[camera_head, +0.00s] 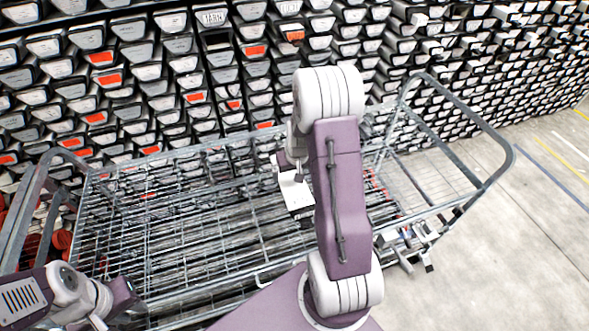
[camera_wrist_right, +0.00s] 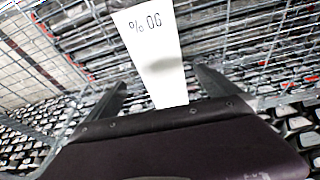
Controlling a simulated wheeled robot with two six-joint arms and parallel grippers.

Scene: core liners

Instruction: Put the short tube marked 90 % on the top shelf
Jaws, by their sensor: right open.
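The short tube marked 90 % shows in the right wrist view (camera_wrist_right: 158,45) as a white strip with "90 %" printed on it, upside down. It lies between the two fingers of my right gripper (camera_wrist_right: 161,80), which stand apart on either side of it with a gap. In the head view the white tube (camera_head: 294,192) shows partly beside my right arm, over the cart. My right gripper (camera_head: 291,168) is mostly hidden there by the arm. My left gripper (camera_head: 125,303) is low at the left, and its fingers are not clear. I cannot pick out the top shelf.
A grey wire-mesh cart (camera_head: 190,215) with raised tubular rails stands in front of me. Behind it is a wall of stacked trays with white labels (camera_head: 130,85), some orange. Red items (camera_head: 60,240) show at the far left. Open concrete floor (camera_head: 510,260) lies at the right.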

